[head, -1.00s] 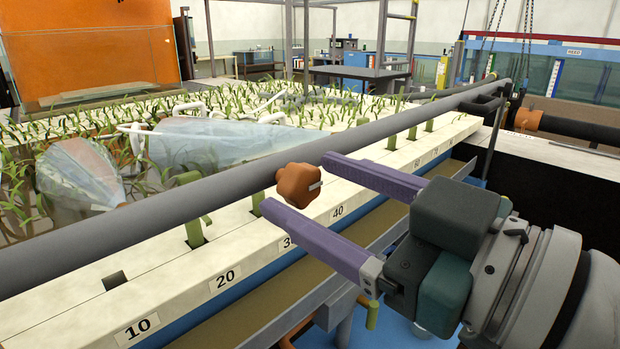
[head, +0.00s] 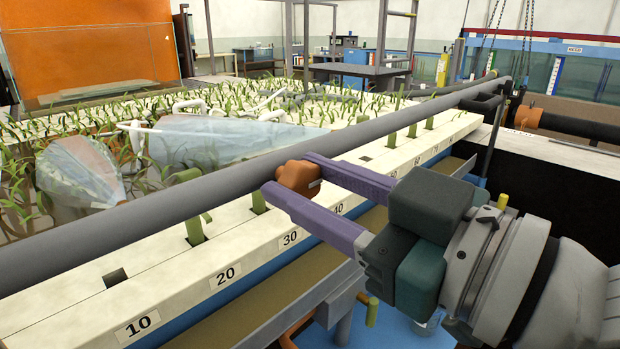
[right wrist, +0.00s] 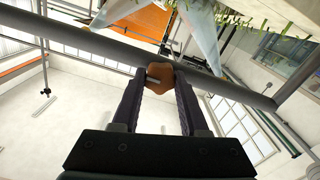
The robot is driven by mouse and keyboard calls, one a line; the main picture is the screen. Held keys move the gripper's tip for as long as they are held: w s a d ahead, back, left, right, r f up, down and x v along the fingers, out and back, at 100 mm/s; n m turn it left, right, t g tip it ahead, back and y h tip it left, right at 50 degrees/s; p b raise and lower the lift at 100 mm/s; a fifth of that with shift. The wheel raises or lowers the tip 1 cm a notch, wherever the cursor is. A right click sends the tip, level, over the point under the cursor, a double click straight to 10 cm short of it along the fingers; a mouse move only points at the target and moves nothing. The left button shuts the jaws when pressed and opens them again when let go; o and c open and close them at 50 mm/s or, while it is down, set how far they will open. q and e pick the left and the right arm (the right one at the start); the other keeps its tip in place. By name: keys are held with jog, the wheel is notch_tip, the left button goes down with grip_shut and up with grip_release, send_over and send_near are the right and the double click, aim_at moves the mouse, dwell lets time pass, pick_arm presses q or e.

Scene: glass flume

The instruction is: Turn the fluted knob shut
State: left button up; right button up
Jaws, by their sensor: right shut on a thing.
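The fluted knob (head: 298,178) is a brown-orange lobed knob on the near side of the long grey pipe (head: 180,204). In the head view my right gripper (head: 287,174) has its two purple fingers on either side of the knob, closed on it. The right wrist view also shows the knob (right wrist: 159,78) between the dark fingertips, with the pipe (right wrist: 110,50) running behind it. The fingers hide parts of the knob's sides. My left gripper is in neither view.
A cream slatted rail with number labels (head: 227,276) runs under the pipe, with green plants in its slots. Clear plastic sheets (head: 230,143) lie among plants behind the pipe. An orange panel (head: 90,50) stands at the back left.

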grip_shut()
jog(key=shift+n, duration=0.3)
jog(key=n+p, duration=0.1)
jog(key=n, duration=0.7)
jog(key=shift+p, duration=0.3)
jog(key=n, duration=0.5)
jog(key=shift+a+f, duration=0.1)
jog(key=n, duration=0.3)
jog(key=shift+n, duration=0.6)
